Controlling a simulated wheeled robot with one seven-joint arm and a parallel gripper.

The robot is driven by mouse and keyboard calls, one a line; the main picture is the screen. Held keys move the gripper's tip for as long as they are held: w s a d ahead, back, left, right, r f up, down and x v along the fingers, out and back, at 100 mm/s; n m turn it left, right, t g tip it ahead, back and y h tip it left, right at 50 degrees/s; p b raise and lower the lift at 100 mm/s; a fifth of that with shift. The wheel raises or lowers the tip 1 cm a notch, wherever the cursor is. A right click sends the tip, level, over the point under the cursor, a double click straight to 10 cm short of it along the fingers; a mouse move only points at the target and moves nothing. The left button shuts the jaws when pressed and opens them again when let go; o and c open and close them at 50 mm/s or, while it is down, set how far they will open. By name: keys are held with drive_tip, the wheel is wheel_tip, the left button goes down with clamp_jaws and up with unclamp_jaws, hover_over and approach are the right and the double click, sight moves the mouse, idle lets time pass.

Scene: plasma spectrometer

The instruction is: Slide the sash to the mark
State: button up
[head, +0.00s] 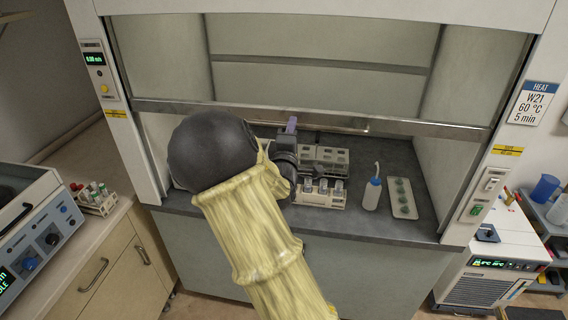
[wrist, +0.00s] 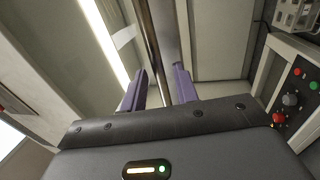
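The fume hood sash is a wide pane with a metal bar (head: 420,128) along its lower edge. It is partly raised, leaving an opening above the worktop. A yellow label on the left post (head: 116,114) and another on the right post (head: 507,150) sit slightly below the bar's ends in the picture. My gripper (wrist: 160,68) has two purple fingers standing apart. In the wrist view a metal bar (wrist: 149,40) runs through the gap between them, with space on both sides. In the head view my arm hides most of the gripper; one purple finger shows just below the bar.
Inside the hood stand racks with vials (head: 322,190), a wash bottle (head: 372,190) and a tray with green round items (head: 403,198). A tube rack (head: 97,200) and a blue-fronted instrument (head: 40,240) are at left. A chiller (head: 485,280) is at right.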

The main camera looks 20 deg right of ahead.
drive_tip(key=b+v, duration=1)
drive_tip(key=v, duration=0.5)
drive_tip(key=shift+f, duration=0.15)
drive_tip(key=shift+a, duration=0.1)
drive_tip(key=shift+s, duration=0.15)
